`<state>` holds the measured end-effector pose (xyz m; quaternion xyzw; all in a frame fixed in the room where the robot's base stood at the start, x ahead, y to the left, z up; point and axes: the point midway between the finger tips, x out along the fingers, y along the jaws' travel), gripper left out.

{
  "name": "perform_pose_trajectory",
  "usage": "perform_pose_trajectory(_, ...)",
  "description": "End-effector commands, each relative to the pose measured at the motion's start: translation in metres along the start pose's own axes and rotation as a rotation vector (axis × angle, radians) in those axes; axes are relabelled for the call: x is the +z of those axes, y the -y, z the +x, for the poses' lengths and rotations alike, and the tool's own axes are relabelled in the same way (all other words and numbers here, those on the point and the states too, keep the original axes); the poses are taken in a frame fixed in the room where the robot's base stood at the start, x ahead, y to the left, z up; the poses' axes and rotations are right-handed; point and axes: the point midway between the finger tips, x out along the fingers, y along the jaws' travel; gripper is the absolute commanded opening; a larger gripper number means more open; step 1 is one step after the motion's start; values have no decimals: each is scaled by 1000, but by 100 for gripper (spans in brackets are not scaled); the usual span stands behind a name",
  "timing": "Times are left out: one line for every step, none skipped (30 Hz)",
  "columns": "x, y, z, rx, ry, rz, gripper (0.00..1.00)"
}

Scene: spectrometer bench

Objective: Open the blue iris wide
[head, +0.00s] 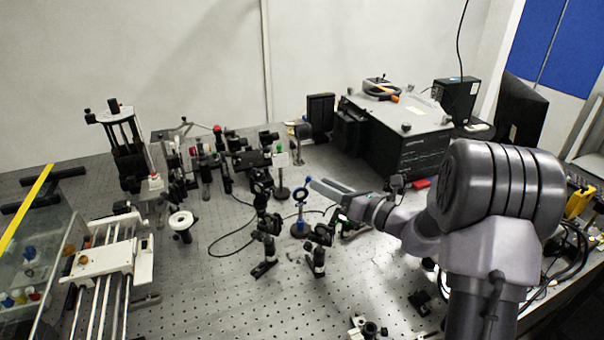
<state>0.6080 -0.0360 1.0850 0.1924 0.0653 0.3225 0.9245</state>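I cannot tell whether the tips touch the iris. The fingers overlap in this view, so the gap between them is not clear.
Black optic mounts (262,222) stand close on the left and in front of the iris. A post with a white card (282,170) stands behind it. A large black-sided box (400,130) is at the back right. The perforated bench (215,290) is mostly clear at the front left.

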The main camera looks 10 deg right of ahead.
Motion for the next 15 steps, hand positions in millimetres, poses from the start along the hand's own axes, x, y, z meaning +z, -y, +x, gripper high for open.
perform_pose_trajectory(-4, 0, 14, 5, -3, -4, 35)
perform_pose_trajectory(-4, 0, 22, 5, -1, -3, 35)
perform_pose_trajectory(-4, 0, 33, 5, -2, -3, 35)
perform_pose_trajectory(-4, 0, 41, 5, -3, -4, 35)
perform_pose_trajectory(-4, 0, 48, 5, -2, -4, 35)
perform_pose_trajectory(-3, -1, 56, 4, -2, -4, 35)
perform_pose_trajectory(-3, -1, 62, 4, -2, -3, 35)
perform_pose_trajectory(-3, 0, 67, 4, -3, -4, 35)
perform_pose_trajectory(-3, 0, 73, 3, -3, -3, 35)
perform_pose_trajectory(-3, -1, 76, 3, -3, -3, 35)
perform_pose_trajectory(-2, -1, 79, 3, -3, -4, 35)
perform_pose_trajectory(-2, -1, 81, 2, -3, -3, 35)
perform_pose_trajectory(-2, -1, 82, 2, -3, -3, 35)
perform_pose_trajectory(-2, -1, 83, 2, -3, -2, 35)
perform_pose_trajectory(-2, -1, 84, 1, -3, -2, 35)
